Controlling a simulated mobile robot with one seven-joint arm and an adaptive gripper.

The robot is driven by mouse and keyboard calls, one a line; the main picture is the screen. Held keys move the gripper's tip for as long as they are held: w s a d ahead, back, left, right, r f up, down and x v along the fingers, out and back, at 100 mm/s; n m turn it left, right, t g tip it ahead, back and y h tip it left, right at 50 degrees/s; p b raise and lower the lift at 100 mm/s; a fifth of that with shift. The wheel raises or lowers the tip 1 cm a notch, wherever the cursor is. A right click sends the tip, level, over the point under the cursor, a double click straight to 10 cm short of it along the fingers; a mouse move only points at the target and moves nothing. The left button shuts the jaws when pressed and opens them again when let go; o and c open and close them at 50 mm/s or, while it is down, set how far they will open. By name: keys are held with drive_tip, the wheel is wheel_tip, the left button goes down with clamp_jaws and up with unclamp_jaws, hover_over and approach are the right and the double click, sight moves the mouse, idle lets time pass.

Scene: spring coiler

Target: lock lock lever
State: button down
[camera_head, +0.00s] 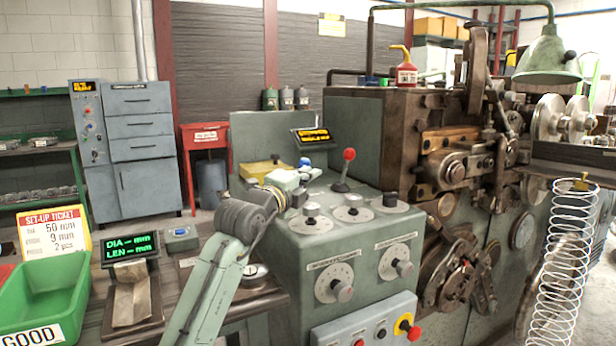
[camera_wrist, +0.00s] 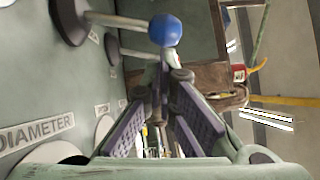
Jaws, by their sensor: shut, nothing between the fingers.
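A lever with a blue ball knob (camera_head: 304,162) stands on top of the green control console, and in the wrist view its blue knob (camera_wrist: 165,30) is close to my fingertips. Which lever is the lock lever I cannot read from any label. A second lever with a red ball knob (camera_head: 348,155) stands to the right, upright and slightly tilted. My gripper (camera_head: 296,174) is over the console's left part, beside the blue knob. In the wrist view my gripper (camera_wrist: 167,76) has its fingers together and empty. Whether they touch the blue lever is not clear.
Several dials (camera_head: 352,208) sit on the console's top, near the levers. A dark display (camera_head: 313,138) stands behind them. The coiling machine (camera_head: 460,165) rises to the right, with a hanging spring (camera_head: 562,265). A green bin (camera_head: 40,300) is at the lower left.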

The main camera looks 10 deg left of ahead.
sight(307, 162)
drive_tip(key=shift+r, duration=0.15)
drive_tip(key=shift+w+a+r+n+p, duration=0.2)
drive_tip(key=shift+n+p, duration=0.2)
drive_tip(key=shift+p, duration=0.15)
drive_tip(key=shift+w+r+g+p, duration=0.15)
drive_tip(key=shift+r+g+p, duration=0.05)
drive_tip(key=shift+g+p, duration=0.1)
drive_tip(key=shift+w+a+r+n+p, duration=0.2)
drive_tip(key=shift+r+n+p, duration=0.1)
drive_tip(key=shift+n+p, duration=0.2)
drive_tip(key=shift+w+a+r+n+g+p, duration=0.3)
drive_tip(key=shift+w+n+g+p, duration=0.15)
drive_tip(key=shift+p, duration=0.1)
drive_tip(key=shift+w+a+r+p, duration=0.15)
drive_tip(key=shift+w+a+r, duration=0.05)
drive_tip(key=shift+w+a, duration=0.4)
drive_tip(key=shift+w+a+r+p, duration=0.1)
drive_tip(key=shift+w+a+r, duration=0.25)
drive_tip(key=shift+w, duration=0.4)
drive_tip(key=shift+w+a+r+p, duration=0.1)
drive_tip(key=shift+w+a+p, duration=0.05)
drive_tip(key=shift+w+a, duration=0.45)
drive_tip(key=shift+d, duration=0.1)
